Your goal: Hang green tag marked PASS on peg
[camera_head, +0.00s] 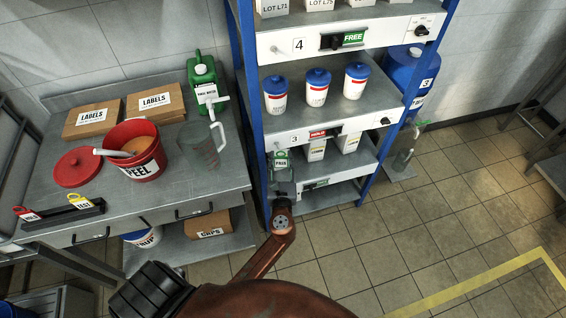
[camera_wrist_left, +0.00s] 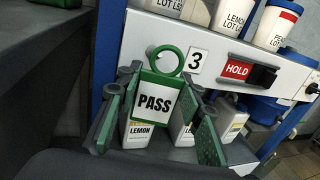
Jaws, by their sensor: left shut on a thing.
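The green tag marked PASS (camera_wrist_left: 156,104) is upright between the fingers of my left gripper (camera_wrist_left: 157,125), with its ring (camera_wrist_left: 167,62) on top. The gripper is shut on it. In the head view the tag (camera_head: 281,162) is in front of the blue-posted rack, just below the level marked 3, and my left gripper (camera_head: 282,183) is below it. In the left wrist view the ring overlaps the white shelf front left of the number 3. The peg is not clear there; I cannot tell whether the ring is around it. My right gripper is not in view.
The shelf front (camera_wrist_left: 205,50) carries a red HOLD sign (camera_wrist_left: 237,69) with a black slider. Lemon containers (camera_wrist_left: 137,132) stand behind the tag. At left, a bench (camera_head: 225,165) holds a red bucket (camera_head: 135,150), a jug (camera_head: 203,150) and a tag holder (camera_head: 70,215).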

